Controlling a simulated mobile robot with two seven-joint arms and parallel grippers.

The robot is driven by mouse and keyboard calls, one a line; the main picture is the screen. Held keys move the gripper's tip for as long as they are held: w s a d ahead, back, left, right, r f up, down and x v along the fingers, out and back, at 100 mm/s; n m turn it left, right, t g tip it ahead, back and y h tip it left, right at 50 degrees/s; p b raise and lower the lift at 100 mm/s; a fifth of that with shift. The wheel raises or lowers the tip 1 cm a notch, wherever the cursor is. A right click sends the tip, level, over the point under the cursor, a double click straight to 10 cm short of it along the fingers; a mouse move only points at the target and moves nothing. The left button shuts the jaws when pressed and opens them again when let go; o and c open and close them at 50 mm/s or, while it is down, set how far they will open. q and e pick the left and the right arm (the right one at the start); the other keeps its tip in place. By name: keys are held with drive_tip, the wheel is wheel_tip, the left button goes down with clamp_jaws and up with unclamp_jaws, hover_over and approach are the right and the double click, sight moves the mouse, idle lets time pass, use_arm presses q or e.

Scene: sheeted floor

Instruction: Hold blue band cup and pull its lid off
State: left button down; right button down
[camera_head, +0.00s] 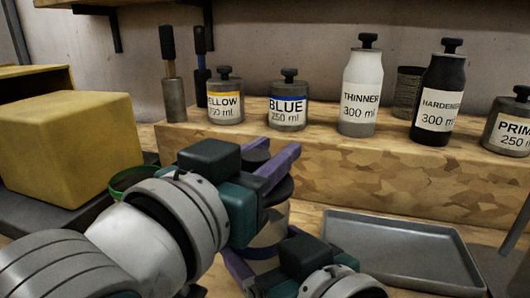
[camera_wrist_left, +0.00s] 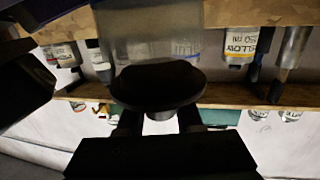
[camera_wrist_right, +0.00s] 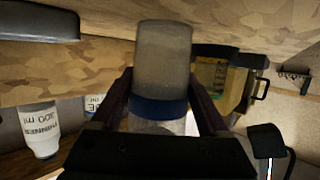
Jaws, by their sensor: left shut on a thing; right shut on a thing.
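The blue band cup (camera_wrist_right: 162,60) is a translucent grey cylinder with a dark blue band, seen between the fingers of my right gripper (camera_wrist_right: 165,105). In the head view the cup (camera_head: 270,237) is partly hidden behind my grippers. Its dark round lid (camera_wrist_left: 158,82) fills the middle of the left wrist view, with the cup's clear wall behind it. My left gripper (camera_wrist_left: 160,122) is shut on the lid's knob. My right gripper is shut around the cup's side. I cannot tell whether the lid still touches the rim.
A wooden ledge behind holds the YELLOW jar (camera_head: 225,98), the BLUE jar (camera_head: 288,105), the THINNER bottle (camera_head: 361,90) and the HARDENER bottle (camera_head: 438,95). A grey tray (camera_head: 405,250) lies empty at right. A yellow block (camera_head: 70,145) stands at left, near a green ring-like container (camera_head: 130,178).

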use_arm(q)
drive_tip(key=shift+r, duration=2)
use_arm(e)
unclamp_jaws()
